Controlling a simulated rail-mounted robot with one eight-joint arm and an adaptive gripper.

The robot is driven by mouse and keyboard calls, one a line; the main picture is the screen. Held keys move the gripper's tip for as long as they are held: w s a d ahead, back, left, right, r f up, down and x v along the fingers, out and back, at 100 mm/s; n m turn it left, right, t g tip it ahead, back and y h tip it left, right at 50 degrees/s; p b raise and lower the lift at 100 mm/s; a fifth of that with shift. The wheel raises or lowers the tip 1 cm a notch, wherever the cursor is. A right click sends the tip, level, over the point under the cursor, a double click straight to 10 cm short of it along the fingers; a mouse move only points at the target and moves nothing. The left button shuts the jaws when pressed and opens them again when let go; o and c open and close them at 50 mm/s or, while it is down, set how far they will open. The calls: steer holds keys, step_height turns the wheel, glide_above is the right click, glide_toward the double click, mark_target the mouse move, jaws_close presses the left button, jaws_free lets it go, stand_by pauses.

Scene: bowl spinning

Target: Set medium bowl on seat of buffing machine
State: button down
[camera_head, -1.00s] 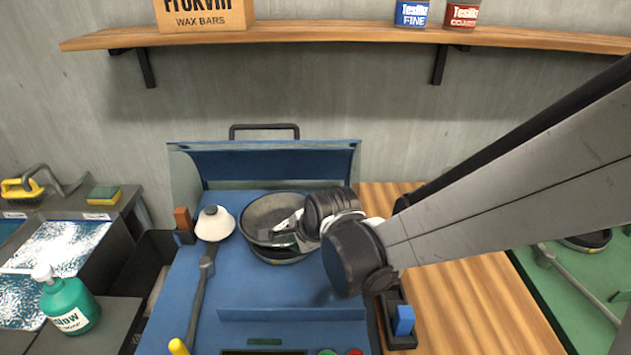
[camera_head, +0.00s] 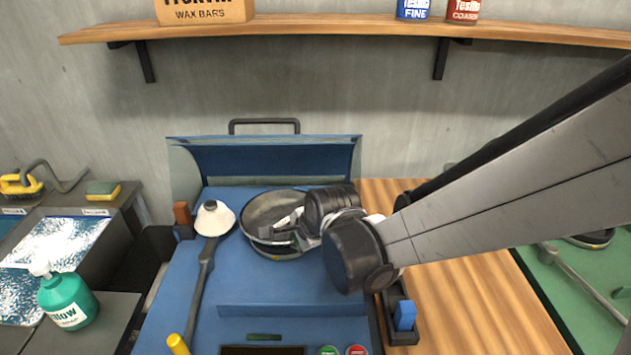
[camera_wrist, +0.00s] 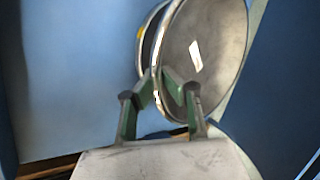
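The metal bowl (camera_head: 262,207) is at the middle of the blue buffing machine (camera_head: 250,285), open side up and slightly tilted. The dark round seat (camera_head: 278,252) shows just below its front edge. My gripper (camera_head: 296,232) reaches in from the right and is closed on the bowl's near right rim. In the wrist view, the fingers of my gripper (camera_wrist: 164,76) pinch the rim of the bowl (camera_wrist: 208,45), and the seat's dark edge (camera_wrist: 150,42) lies close behind it. I cannot tell whether the bowl rests fully on the seat.
A white buffing head (camera_head: 214,219) on a grey arm stands just left of the bowl. The raised blue cover (camera_head: 270,163) is behind. A blue switch (camera_head: 404,315) is at the machine's right front. A green bottle (camera_head: 67,300) stands at left.

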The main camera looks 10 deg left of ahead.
steer(key=c, duration=1.8)
jaws_free()
steer(key=shift+c, duration=0.2)
steer(key=v, duration=1.2)
